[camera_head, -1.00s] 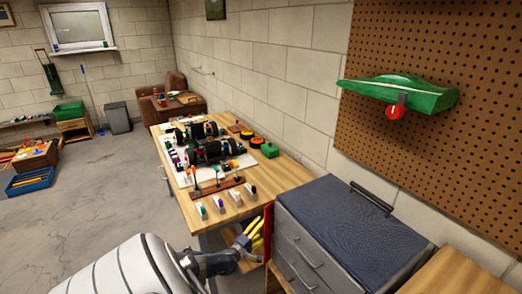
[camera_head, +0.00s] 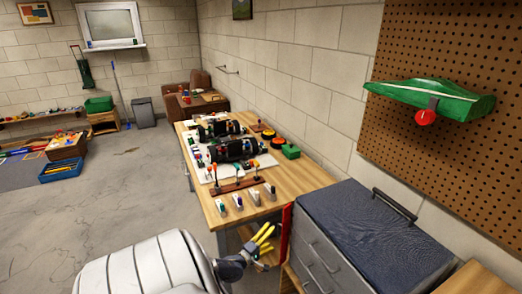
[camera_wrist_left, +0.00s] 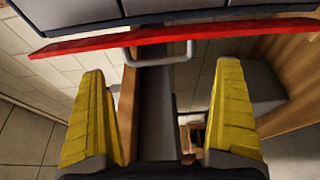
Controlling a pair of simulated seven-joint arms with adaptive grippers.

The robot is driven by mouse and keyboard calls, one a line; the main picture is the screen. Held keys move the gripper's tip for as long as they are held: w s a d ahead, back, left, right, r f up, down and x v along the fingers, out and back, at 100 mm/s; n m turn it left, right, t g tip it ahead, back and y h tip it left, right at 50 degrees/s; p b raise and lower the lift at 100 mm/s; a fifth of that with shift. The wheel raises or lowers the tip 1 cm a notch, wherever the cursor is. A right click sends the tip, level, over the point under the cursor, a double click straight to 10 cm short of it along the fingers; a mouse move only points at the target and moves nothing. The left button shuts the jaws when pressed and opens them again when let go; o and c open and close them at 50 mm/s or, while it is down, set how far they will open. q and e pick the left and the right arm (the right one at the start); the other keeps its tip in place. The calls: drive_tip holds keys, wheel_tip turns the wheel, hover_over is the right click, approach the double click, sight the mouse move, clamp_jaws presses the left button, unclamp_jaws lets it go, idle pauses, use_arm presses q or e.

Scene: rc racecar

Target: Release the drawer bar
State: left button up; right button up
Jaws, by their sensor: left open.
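A red drawer front (camera_head: 286,232) stands out at the left side of the grey tool cabinet (camera_head: 312,247) in the head view. In the left wrist view, the red edge (camera_wrist_left: 100,42) runs across the top, with a grey bar handle (camera_wrist_left: 163,60) below it. My left gripper (camera_head: 266,240) has yellow fingers and sits just left of the red front. In the left wrist view, its fingers (camera_wrist_left: 162,112) are spread wide, with the bar beyond and between their tips, apart from both. Nothing is held. My right gripper is not in view.
A wooden workbench (camera_head: 290,185) with a model car (camera_head: 232,148), levers and small parts stands behind the gripper. A blue-topped cabinet lid (camera_head: 370,230) is at right, below a pegboard (camera_head: 460,60) with a green car body (camera_head: 440,97). The floor (camera_head: 120,190) at left is open.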

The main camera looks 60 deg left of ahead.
use_arm(q)
drive_tip(key=v, duration=0.6)
drive_tip(key=shift+s, duration=0.15)
